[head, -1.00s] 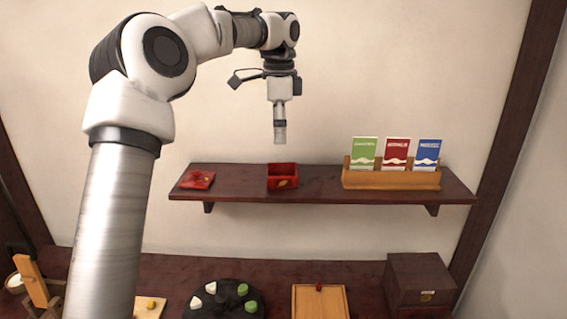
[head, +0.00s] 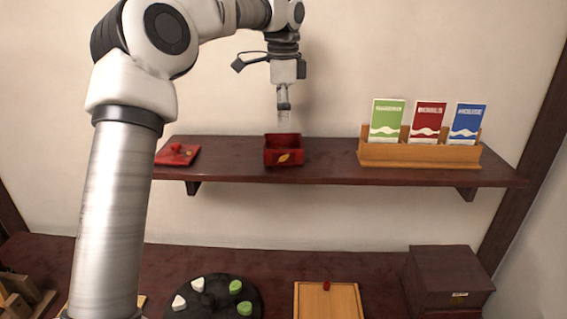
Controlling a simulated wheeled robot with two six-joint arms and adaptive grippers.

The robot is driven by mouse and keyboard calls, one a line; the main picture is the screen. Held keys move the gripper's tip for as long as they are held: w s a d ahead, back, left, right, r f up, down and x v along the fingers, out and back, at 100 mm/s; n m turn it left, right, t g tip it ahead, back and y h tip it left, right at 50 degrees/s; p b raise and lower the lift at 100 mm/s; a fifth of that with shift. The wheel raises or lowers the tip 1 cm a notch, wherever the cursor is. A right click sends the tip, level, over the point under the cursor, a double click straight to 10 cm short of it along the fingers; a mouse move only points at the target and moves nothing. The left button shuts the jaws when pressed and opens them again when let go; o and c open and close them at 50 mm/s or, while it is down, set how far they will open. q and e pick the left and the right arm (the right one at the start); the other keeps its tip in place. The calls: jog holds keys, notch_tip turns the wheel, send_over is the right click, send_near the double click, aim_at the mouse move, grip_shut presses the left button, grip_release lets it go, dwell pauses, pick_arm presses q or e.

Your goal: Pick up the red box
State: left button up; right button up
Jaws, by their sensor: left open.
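The red box (head: 284,158) stands on the dark wall shelf (head: 330,173), open at the top, with a gold leaf mark on its front. Its red lid (head: 177,154) with a small knob lies apart on the shelf's left end. My left gripper (head: 283,116) points down just above the box, apart from it, open and empty. It shows narrow, edge-on. My right gripper is out of view.
A wooden holder (head: 420,155) with green, red and blue packets stands on the shelf's right. Below, the counter (head: 330,262) bears a black round tray (head: 256,300), a wooden board (head: 328,300) and a dark box (head: 447,277).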

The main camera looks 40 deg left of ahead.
aim_at(283, 142)
pick_arm(q)
jog(key=f, duration=0.6)
jog(key=shift+s+d+f, duration=0.1)
jog(key=shift+s+d, duration=0.1)
jog(key=shift+w+a+f, duration=0.1)
jog(key=shift+w+f, duration=0.05)
jog(key=shift+f, duration=0.25)
jog(key=c, duration=0.8)
jog(key=shift+r, duration=0.15)
